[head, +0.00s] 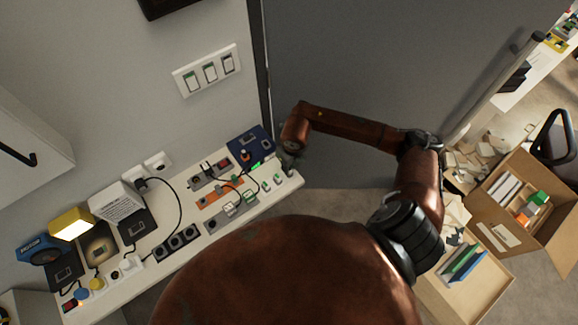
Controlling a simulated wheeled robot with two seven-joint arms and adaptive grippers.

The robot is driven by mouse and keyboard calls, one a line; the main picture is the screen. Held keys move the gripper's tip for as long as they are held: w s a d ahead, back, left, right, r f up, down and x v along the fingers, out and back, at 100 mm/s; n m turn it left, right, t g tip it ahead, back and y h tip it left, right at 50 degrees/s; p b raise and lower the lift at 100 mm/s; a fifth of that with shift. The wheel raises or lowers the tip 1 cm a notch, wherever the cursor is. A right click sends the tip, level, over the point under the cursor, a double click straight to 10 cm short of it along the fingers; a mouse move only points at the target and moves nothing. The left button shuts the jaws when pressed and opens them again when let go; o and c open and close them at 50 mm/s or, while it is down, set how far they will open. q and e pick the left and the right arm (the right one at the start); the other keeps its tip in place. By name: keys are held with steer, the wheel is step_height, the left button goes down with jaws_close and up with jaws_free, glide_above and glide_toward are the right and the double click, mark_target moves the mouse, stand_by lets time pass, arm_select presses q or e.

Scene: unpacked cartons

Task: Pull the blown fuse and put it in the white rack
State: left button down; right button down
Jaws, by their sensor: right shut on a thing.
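My right gripper (288,161) points down at the far right end of the white table, beside a dark blue box (250,143) with a lit green strip. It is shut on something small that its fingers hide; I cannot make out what. Several small white and green pieces (266,185) stand on the table just left of and below the gripper. A light grey holder (239,205) lies further left. I cannot tell for certain which piece is the white rack or where the blown fuse is. My left gripper is out of view.
The white table (210,240) carries an orange strip (218,193), black sockets (176,245), cables, a yellow lamp (71,223) and a white box (116,202). A wall switch panel (207,70) is above. Open cartons (520,205) stand on the floor at right.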

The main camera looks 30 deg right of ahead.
steer(key=shift+f, duration=0.3)
steer(key=c, duration=1.9)
jaws_free()
step_height(320, 180, up, 12)
steer(key=s, duration=0.1)
steer(key=shift+s, duration=0.25)
